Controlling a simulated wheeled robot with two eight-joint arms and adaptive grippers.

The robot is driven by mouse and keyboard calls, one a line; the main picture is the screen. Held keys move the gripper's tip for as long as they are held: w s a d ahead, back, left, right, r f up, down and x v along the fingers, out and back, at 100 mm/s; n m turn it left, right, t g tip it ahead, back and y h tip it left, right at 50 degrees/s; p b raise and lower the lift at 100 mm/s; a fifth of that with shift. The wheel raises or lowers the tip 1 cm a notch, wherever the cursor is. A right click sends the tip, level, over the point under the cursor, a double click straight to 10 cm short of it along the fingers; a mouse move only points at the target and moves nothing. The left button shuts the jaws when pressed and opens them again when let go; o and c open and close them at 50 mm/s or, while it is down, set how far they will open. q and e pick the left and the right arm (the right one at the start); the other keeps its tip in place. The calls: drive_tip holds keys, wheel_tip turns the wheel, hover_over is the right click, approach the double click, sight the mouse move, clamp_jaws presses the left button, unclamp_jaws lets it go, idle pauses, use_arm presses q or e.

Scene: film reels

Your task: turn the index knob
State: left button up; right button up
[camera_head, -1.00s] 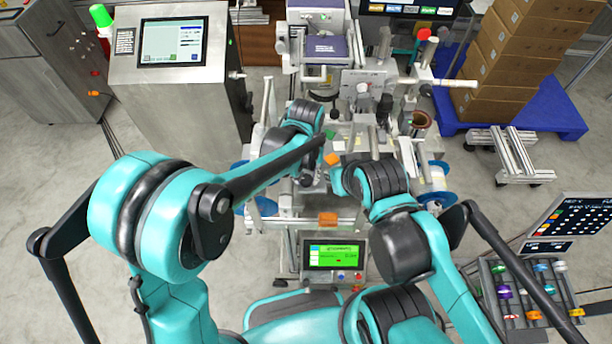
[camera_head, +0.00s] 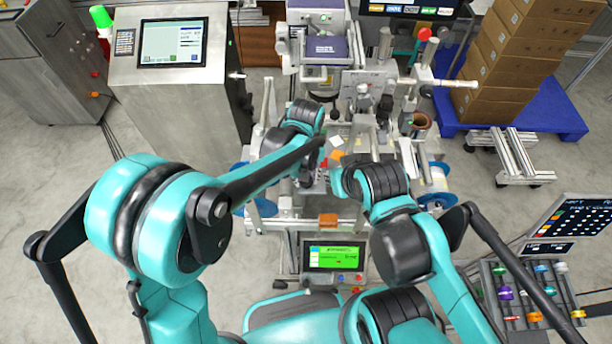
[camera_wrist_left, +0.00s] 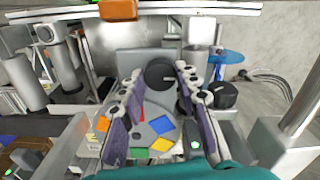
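The black round index knob (camera_wrist_left: 160,73) shows in the left wrist view, in front of a grey block. My left gripper (camera_wrist_left: 160,80) has its two purple-padded fingers apart, and the knob appears between or just beyond their tips. I see no clear contact. A grey plate with orange, red, blue, yellow and green patches (camera_wrist_left: 162,124) lies below and between the fingers. In the head view some coloured patches (camera_head: 338,154) show between my arms. My left wrist hides its gripper there. My right arm is bent at the centre right, and its gripper is hidden.
A small green-screen panel (camera_head: 335,255) stands in front of the machine. A touchscreen console (camera_head: 172,75) is at left. Stacked cartons (camera_head: 520,60) stand on a blue pallet (camera_head: 555,115) at right. A rack of coloured spools (camera_head: 525,290) is at lower right. Machine rods crowd the centre.

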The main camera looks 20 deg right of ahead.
use_arm(q)
drive_tip(key=o, duration=0.4)
drive_tip(key=shift+c, duration=0.2)
drive_tip(key=shift+r, duration=0.1)
wheel_tip(320, 180, up, 12)
idle(0.4)
drive_tip(key=s+a+f+t+b, duration=0.1)
drive_tip(key=s+a+t, duration=0.1)
drive_tip(key=a, duration=0.8)
drive_tip(key=s+a+f+t+b, duration=0.1)
drive_tip(key=s+a, duration=0.3)
drive_tip(key=a, duration=0.6)
drive_tip(key=s+a+f+n+t+b, duration=0.1)
drive_tip(key=a+t, duration=0.3)
drive_tip(key=a, duration=0.6)
drive_tip(key=shift+s+a+f+b, duration=0.3)
drive_tip(key=shift+s+f+b, duration=0.2)
drive_tip(key=shift+s+b, duration=0.35)
